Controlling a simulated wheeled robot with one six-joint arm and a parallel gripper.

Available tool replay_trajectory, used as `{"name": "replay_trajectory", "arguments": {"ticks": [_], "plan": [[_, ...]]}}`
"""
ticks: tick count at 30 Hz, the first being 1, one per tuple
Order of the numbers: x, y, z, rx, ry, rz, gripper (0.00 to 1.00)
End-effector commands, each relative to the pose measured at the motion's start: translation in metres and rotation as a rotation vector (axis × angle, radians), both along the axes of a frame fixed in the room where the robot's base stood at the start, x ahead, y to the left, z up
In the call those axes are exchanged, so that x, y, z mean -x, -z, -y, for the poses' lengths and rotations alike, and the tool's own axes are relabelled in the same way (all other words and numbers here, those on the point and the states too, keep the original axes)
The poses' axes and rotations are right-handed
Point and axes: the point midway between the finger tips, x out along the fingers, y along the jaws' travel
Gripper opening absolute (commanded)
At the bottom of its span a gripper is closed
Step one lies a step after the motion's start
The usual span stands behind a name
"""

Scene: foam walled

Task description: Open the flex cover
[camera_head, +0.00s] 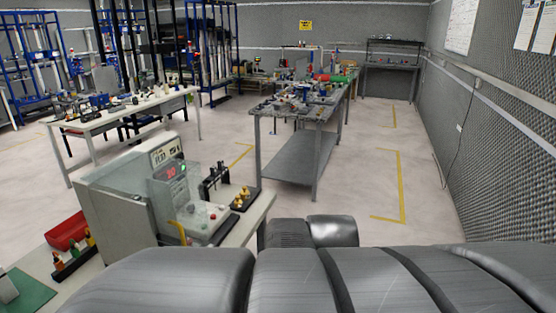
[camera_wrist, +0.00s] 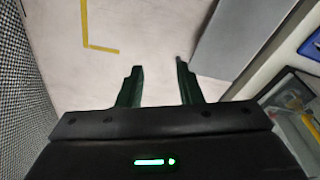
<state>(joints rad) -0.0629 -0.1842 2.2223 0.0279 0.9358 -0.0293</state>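A beige bench machine with a lit red display stands on a near table in the head view. A clear see-through cover (camera_head: 182,201) is on its front, over a pale base with coloured buttons; it looks closed, though its edges are hard to make out. A yellow curved piece (camera_head: 181,232) shows at the cover's lower left. My gripper (camera_wrist: 158,75) shows in the wrist view with its two dark green fingers apart and nothing between them, over the floor. The fingers cannot be made out in the head view, where my arm fills the lower part.
The near table (camera_head: 248,222) carries a black stand with brass-coloured parts (camera_head: 241,198) right of the machine and a red bin (camera_head: 67,231) to its left. A grey workbench (camera_head: 300,158) stands beyond. Floor between that workbench and the right wall is clear, with yellow lines.

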Motion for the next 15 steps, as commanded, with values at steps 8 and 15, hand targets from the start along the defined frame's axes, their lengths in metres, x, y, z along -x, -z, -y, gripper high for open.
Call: {"name": "replay_trajectory", "arguments": {"ticks": [8,15], "plan": [[-0.104,-0.052,-0.111,-0.041,-0.458,0.092,0.33],[-0.140,-0.100,-0.228,-0.087,-0.827,0.168,0.33]]}}
